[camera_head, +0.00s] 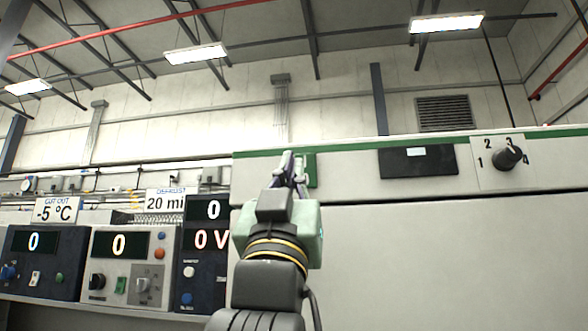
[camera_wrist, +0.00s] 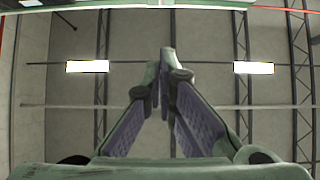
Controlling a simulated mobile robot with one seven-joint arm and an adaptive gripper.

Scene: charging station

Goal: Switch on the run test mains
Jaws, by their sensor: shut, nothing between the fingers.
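The white panel (camera_head: 430,240) with a green strip along its top fills the right of the head view. On it, just right of my fingertips, is a small green part (camera_head: 312,166) that looks like a switch, partly hidden behind my gripper; no label on it is readable. My gripper (camera_head: 290,160) points up in front of the panel's upper left, shut and empty. I cannot tell whether it touches the green part. In the wrist view the fingertips (camera_wrist: 166,58) meet, with only ceiling and wall behind them.
A rotary knob (camera_head: 507,158) marked 1 to 4 and a dark display (camera_head: 418,161) sit further right on the panel. At the left are instrument boxes with digital readouts showing 0 (camera_head: 118,245), knobs and buttons. A "-5 °C" sign (camera_head: 57,210) stands above them.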

